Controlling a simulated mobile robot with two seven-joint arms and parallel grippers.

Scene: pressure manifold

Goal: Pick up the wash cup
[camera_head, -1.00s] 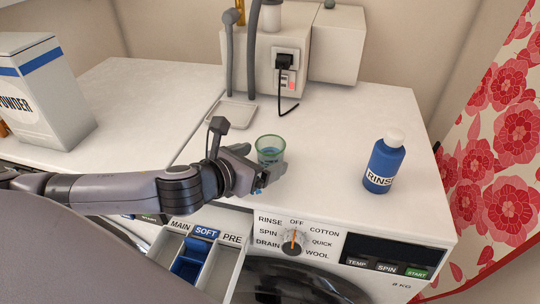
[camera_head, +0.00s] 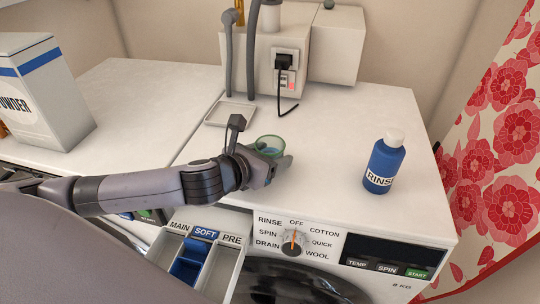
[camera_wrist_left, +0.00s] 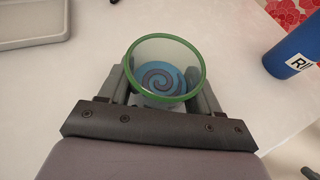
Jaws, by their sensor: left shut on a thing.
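The wash cup is a clear cup with a green rim (camera_head: 268,142) on the white top of the washing machine. In the left wrist view the cup (camera_wrist_left: 160,50) shows a blue spiral at its bottom. My left gripper (camera_head: 272,165) comes in from the left, and its two fingers stand on either side of the cup, shut on it. The gripper and wrist hide the cup's lower part in the head view, so I cannot tell whether it touches the surface. My right gripper is not in view.
A blue RINSE bottle (camera_head: 384,162) stands to the right. A shallow tray (camera_head: 232,114) lies behind the cup. An open detergent drawer (camera_head: 230,268) juts out in front. A powder box (camera_head: 45,90) stands far left. The top between cup and bottle is clear.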

